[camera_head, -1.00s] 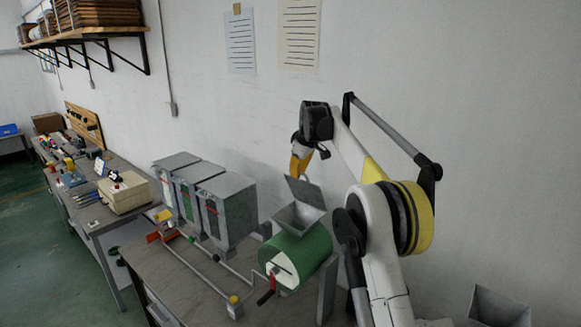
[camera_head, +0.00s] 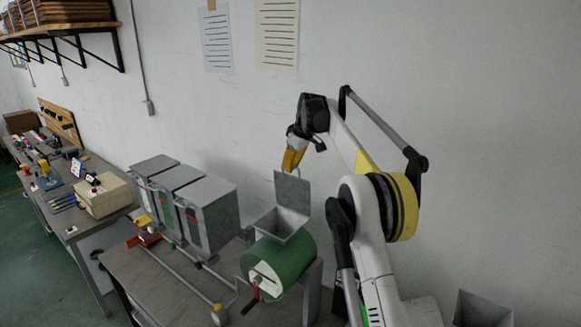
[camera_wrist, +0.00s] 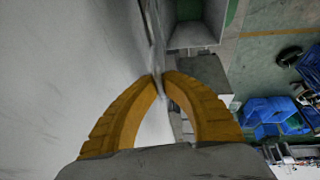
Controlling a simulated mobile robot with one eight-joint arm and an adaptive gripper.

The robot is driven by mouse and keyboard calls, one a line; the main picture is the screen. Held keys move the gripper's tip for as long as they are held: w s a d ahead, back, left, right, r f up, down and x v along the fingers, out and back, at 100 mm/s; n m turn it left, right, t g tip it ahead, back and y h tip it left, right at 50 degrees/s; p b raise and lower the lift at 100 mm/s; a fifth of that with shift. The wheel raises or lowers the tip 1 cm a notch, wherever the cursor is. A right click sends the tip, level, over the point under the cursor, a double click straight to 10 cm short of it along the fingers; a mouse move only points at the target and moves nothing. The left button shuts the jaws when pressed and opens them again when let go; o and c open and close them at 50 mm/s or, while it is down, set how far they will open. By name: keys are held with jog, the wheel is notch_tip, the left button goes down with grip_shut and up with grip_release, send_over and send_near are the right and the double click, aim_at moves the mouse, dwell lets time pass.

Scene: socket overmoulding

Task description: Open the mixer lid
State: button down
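The mixer is a green drum (camera_head: 290,262) with a grey square hopper (camera_head: 279,228) on top. Its flat grey lid (camera_head: 292,192) stands nearly upright at the back of the hopper, so the hopper mouth is uncovered. My yellow-fingered gripper (camera_head: 288,168) is at the lid's top edge, where a thin handle shows. In the wrist view the fingertips of my gripper (camera_wrist: 160,80) close together on a thin grey part at the lid, which is seen almost edge-on. The hopper (camera_wrist: 193,36) lies beyond it. The exact contact is partly hidden.
Several grey boxes (camera_head: 207,214) stand left of the mixer on its table (camera_head: 160,285). The wall (camera_head: 400,60) is close behind my arm. An open grey bin (camera_head: 482,310) is at lower right.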

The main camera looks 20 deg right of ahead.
jog(key=c, duration=1.6)
grip_release()
jog(key=shift+o, duration=0.2)
jog(key=shift+r, duration=0.1)
jog(key=v, duration=1.1)
jog(key=shift+s+r, duration=0.15)
jog(key=shift+r, duration=0.25)
jog(key=shift+d, duration=0.15)
